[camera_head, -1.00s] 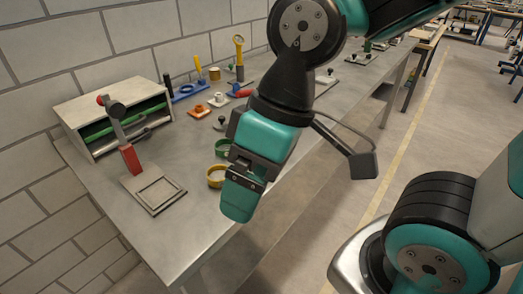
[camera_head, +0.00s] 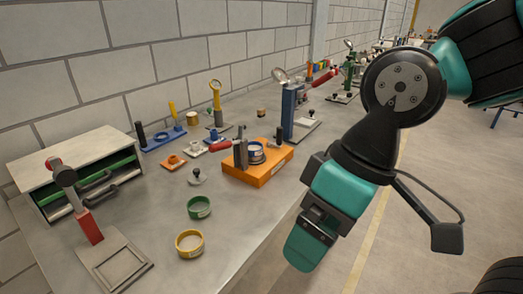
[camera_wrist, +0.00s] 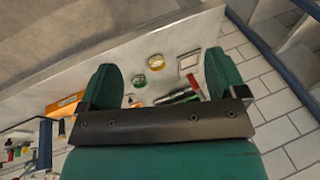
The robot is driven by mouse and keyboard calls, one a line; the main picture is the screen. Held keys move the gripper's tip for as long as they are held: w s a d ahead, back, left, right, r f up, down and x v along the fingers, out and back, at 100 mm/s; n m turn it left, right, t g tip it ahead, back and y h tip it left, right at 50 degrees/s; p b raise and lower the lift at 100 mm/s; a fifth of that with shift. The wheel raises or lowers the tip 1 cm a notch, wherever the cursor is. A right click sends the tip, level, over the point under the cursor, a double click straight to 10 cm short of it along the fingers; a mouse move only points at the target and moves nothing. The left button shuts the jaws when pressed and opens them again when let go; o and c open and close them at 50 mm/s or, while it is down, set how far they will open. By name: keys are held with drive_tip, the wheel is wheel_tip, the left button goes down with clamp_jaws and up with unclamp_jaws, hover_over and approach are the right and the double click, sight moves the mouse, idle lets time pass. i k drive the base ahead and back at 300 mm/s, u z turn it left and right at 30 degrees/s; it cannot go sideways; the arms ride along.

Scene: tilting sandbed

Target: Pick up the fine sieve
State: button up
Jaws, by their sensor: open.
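A green ring-shaped sieve (camera_head: 199,207) and a yellow ring-shaped sieve (camera_head: 190,243) lie flat on the grey bench near its front edge. A blue-rimmed round piece (camera_head: 256,152) sits on an orange block (camera_head: 262,170) farther back. I cannot tell from the pictures which is the fine sieve. My gripper (camera_head: 308,240) hangs off the bench's front edge, right of the rings and apart from them. In the wrist view its two green fingers (camera_wrist: 163,80) are spread and empty, with the green ring (camera_wrist: 139,80) and yellow ring (camera_wrist: 155,61) beyond, between them.
A white cabinet with green shelves (camera_head: 80,157) and a red-posted stand with a square frame (camera_head: 113,262) stand at the bench's left. Small knobbed pieces and a blue post stand (camera_head: 290,112) are farther back. Open floor lies right of the bench.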

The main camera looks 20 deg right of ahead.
sight(256, 149)
drive_tip(key=z, duration=1.35)
drive_tip(key=i, duration=1.15)
drive_tip(key=u, duration=2.55)
